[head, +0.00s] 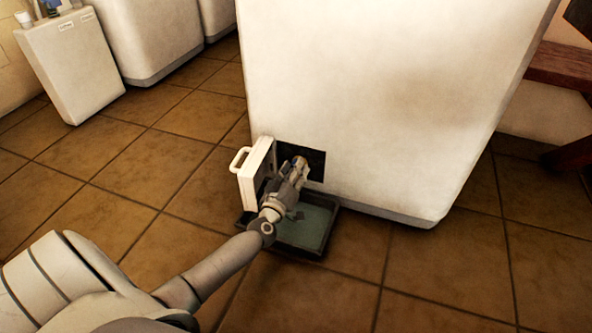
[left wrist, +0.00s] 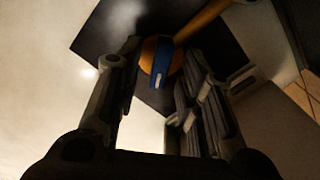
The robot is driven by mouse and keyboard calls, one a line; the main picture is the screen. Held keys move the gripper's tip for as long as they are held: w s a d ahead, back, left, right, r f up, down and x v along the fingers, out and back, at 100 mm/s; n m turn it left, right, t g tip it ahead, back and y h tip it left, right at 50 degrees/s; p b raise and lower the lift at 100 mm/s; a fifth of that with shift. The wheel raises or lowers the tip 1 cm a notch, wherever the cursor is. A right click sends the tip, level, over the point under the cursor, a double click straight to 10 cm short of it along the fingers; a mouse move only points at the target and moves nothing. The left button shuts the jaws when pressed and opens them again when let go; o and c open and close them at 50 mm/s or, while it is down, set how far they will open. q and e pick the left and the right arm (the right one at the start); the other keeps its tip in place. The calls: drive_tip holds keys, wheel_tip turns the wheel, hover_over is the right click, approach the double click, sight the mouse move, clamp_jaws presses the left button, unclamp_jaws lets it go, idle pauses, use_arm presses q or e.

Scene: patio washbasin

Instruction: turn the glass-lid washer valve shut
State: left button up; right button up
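The big white washer (head: 370,100) fills the middle of the head view; its lid is out of frame. Low on its front, a small white flap (head: 256,174) with a handle stands open beside a dark recess (head: 316,161). My left gripper (head: 297,167) reaches to this recess and covers part of it. In the left wrist view, the valve is a round orange-brass body (left wrist: 149,56) with a blue bar (left wrist: 163,62) across it. My left gripper (left wrist: 160,72) has its fingers spread on either side of the valve; whether they touch it is unclear. My right gripper is not in view.
A shallow dark-rimmed tray (head: 318,243) lies on the tiles under the recess, below my left gripper. More white units (head: 68,68) stand at the upper left. A reddish wooden piece (head: 562,66) is at the right edge. Tiled floor (head: 470,270) is clear at front right.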

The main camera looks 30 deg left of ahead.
use_arm(q)
clamp_jaws()
drive_tip(key=shift+n, duration=0.3)
drive_tip(key=n, duration=1)
drive_tip(key=shift+f, duration=0.25)
drive_tip(key=shift+n, duration=0.5)
unclamp_jaws()
